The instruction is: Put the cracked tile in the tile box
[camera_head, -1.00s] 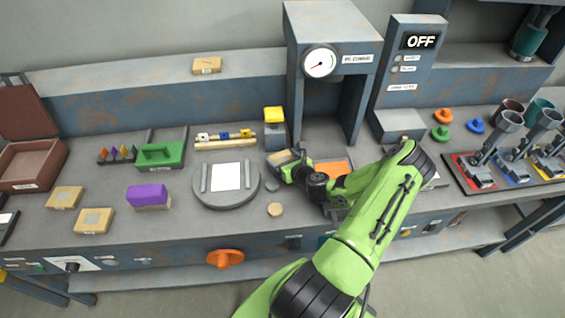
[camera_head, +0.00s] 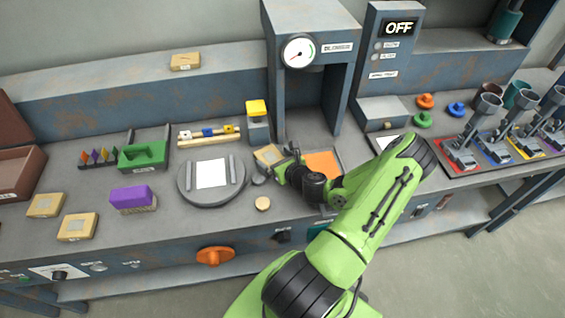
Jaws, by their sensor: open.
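My gripper (camera_head: 279,165) is low over the bench, pointing left, just right of the round grey plate. It is open. A tan tile (camera_head: 268,154) is at its tips; whether it touches the fingers I cannot tell. Two more tan tiles lie at the left, one farther back (camera_head: 46,205) and one nearer (camera_head: 77,227). Another tan tile (camera_head: 186,61) is on the rear ledge. Cracks are too small to make out, so I cannot tell which tile is cracked. A brown open box (camera_head: 22,187) with a raised lid, possibly the tile box, stands at the far left; its label is unreadable.
The round plate (camera_head: 184,198) carries a white sheet. A purple block (camera_head: 131,197) and green holder (camera_head: 147,152) stand to its left. A gauge press (camera_head: 317,22) rises behind my gripper. Bare bench shows front left.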

